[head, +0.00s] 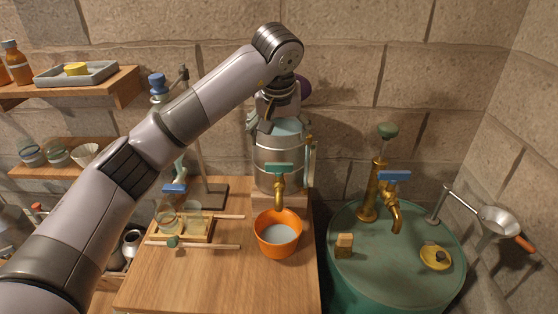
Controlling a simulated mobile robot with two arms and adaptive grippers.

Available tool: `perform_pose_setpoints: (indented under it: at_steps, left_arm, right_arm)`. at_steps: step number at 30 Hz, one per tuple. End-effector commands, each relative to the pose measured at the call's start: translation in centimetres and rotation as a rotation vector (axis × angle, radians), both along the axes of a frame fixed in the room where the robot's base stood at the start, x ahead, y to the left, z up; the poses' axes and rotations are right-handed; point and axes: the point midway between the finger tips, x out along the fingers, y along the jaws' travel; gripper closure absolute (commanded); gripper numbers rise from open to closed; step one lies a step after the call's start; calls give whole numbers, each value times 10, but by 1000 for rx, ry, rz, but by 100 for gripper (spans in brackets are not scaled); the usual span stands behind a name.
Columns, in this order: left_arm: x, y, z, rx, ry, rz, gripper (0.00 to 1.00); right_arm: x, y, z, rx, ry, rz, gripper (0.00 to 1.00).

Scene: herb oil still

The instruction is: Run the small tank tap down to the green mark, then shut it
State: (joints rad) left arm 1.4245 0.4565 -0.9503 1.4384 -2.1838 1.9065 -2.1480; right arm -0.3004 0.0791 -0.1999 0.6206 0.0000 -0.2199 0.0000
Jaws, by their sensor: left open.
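The small metal tank (279,155) stands on a wooden block at the back of the wooden table, with bluish liquid (288,127) in its open top. Its brass tap (280,190) has a teal handle (279,169) lying crosswise. A clear upright gauge (311,163) is on the tank's right side; I cannot make out a green mark. An orange bowl (264,240) holding pale liquid sits below the spout. I cannot make out a stream. My left gripper (277,119) is open above the tank's top, apart from the tap handle. My right gripper is out of view.
A green drum (355,275) at right has a brass tap with a blue handle (394,176) and a wooden block (344,246) on top. A rack with glassware (211,233) stands left of the bowl. The front table is clear.

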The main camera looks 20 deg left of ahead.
Motion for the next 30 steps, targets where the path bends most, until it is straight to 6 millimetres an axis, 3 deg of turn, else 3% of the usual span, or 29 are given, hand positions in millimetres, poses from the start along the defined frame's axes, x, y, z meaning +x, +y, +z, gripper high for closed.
perform_pose_setpoints:
  at_steps: [9, 15, 21, 30]
  left_arm:
    - [25, 8, -65, -1, 6, 3, 17]
    - [38, 11, -98, -2, 5, 3, 17]
    - [45, 13, -115, -2, 3, 3, 17]
    - [47, 14, -118, -1, 0, 2, 17]
  right_arm:
    - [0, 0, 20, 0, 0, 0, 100]
    - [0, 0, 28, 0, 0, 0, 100]
    - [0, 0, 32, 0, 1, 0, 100]
    - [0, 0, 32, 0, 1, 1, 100]
